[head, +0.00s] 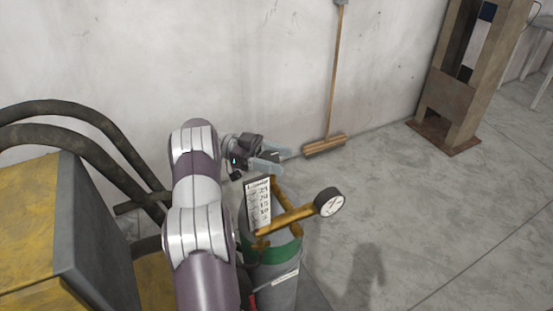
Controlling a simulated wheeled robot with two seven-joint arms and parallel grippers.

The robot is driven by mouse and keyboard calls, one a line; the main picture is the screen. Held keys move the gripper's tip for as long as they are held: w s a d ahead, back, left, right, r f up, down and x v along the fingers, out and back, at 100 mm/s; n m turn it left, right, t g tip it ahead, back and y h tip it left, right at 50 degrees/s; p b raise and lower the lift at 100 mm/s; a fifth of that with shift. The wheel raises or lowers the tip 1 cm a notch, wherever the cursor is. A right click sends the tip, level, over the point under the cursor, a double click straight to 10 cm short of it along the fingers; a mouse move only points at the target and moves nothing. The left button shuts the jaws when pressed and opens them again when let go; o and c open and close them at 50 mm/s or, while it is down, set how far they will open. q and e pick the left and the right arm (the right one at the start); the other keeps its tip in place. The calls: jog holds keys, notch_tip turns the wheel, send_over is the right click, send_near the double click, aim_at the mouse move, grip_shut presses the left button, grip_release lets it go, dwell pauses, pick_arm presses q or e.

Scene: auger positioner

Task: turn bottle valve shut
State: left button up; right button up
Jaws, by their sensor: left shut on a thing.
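The gas bottle (282,255) stands upright at the lower middle, grey with a green band near its top. A yellow pipe fitting with a round pressure gauge (329,202) sticks out to the right above it. A white tag (258,203) with handwritten lines hangs at the bottle's top. My left gripper (272,156) is at the far side of the bottle's top, shut, with its pale fingers pointing right. The valve between its fingers is too small and covered to make out clearly. My right gripper is out of view.
A yellow and dark grey machine (35,225) with thick black hoses (75,115) fills the left side. A broom (325,146) leans on the wall behind. A rusty steel frame (455,85) stands at the upper right. The concrete floor right of the bottle is clear.

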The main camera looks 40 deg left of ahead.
pick_arm(q)
jog(key=o, duration=0.9)
